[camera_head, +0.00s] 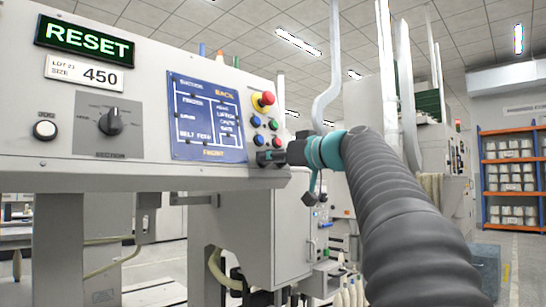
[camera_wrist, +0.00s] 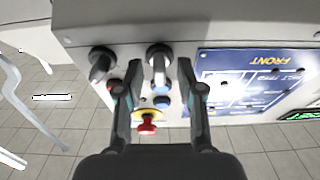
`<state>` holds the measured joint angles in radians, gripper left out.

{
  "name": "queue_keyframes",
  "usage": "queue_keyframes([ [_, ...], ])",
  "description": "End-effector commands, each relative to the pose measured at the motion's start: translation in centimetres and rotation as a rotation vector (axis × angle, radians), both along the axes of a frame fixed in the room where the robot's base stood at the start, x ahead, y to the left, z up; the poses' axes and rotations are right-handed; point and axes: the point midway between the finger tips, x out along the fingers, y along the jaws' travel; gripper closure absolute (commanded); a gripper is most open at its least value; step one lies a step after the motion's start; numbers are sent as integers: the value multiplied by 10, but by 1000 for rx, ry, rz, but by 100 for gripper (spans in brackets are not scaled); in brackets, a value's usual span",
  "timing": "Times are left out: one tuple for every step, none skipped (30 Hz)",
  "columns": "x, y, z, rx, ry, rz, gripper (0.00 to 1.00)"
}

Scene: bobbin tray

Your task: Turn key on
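My gripper (camera_head: 272,157) is at the lower right corner of the grey control panel, its fingers pointing at the panel face. In the wrist view my gripper (camera_wrist: 160,70) is open, with a gap between its two fingertips. A silver switch, likely the key switch (camera_wrist: 158,54), shows between the fingertips, with room on both sides. I cannot tell whether a finger touches it, nor clearly which way it is turned. In the head view my gripper hides it. A black knob (camera_wrist: 101,62) sits to its left in the wrist view.
A red stop button (camera_head: 263,100) and several coloured buttons (camera_head: 257,122) are just above my gripper. The blue diagram board (camera_head: 205,118), a rotary selector (camera_head: 110,122) and the lit RESET display (camera_head: 84,39) are further left. Orange shelving (camera_head: 510,175) stands far right.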

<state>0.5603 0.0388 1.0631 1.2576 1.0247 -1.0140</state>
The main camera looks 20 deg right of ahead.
Motion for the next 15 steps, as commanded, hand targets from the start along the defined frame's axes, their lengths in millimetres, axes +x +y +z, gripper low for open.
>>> queue_keyframes([
  [0,0,0,0,0,0,62],
  [0,0,0,0,0,0,62],
  [0,0,0,0,0,0,62],
  [0,0,0,0,0,0,62],
  [0,0,0,0,0,0,62],
  [0,0,0,0,0,0,65],
  [0,0,0,0,0,0,72],
  [0,0,0,0,0,0,80],
  [0,0,0,0,0,0,90],
  [0,0,0,0,0,0,98],
  [0,0,0,0,0,0,100],
  [0,0,0,0,0,0,100],
  [0,0,0,0,0,0,100],
  [0,0,0,0,0,0,100],
  [0,0,0,0,0,0,100],
])
